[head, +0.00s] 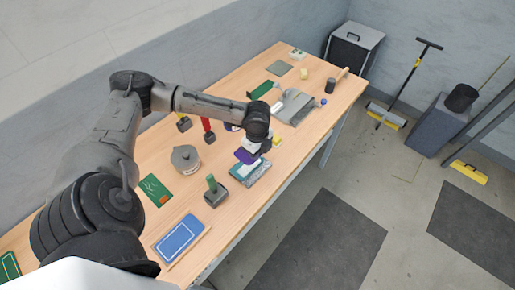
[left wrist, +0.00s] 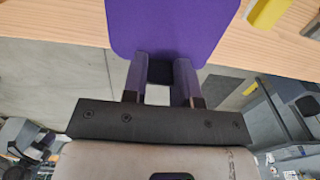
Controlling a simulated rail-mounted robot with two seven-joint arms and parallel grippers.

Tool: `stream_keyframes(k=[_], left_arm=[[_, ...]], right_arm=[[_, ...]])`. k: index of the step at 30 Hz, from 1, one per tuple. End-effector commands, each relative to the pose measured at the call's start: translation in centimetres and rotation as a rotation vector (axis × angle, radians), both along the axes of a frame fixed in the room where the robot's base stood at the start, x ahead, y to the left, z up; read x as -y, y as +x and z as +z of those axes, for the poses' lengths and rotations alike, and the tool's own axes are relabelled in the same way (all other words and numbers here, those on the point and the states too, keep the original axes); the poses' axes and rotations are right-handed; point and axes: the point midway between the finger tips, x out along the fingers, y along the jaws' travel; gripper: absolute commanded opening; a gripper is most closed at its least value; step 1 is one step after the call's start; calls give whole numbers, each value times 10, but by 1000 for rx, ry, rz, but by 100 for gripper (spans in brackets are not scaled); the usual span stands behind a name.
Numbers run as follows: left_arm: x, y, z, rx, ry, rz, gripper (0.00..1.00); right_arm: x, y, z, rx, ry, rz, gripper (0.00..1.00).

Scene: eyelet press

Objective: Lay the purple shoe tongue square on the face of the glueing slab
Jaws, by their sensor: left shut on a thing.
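The purple shoe tongue (head: 245,157) is a flat piece held in my left gripper (head: 252,148). In the left wrist view the tongue (left wrist: 172,25) has rounded corners and reaches out beyond the fingers (left wrist: 160,78), which are shut on its near edge. A flat teal-and-grey block (head: 252,174), which looks like the glueing slab, lies on the table just below the tongue in the head view. The tongue hides part of the block, and I cannot tell whether they touch. My right gripper is not in view.
A yellow piece (head: 276,140) is close behind my gripper. A grey plate (head: 294,107) lies farther back. The table's front edge is close to the block.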

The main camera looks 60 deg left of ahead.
Motion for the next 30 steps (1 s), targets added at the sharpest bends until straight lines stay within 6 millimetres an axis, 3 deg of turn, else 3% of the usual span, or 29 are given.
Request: stream_keyframes(k=[15, 30], left_arm=[[1, 0, -49, -1, -1, 1, 4], [0, 0, -56, -1, 0, 0, 4]], right_arm=[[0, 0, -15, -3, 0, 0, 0], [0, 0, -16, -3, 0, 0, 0]])
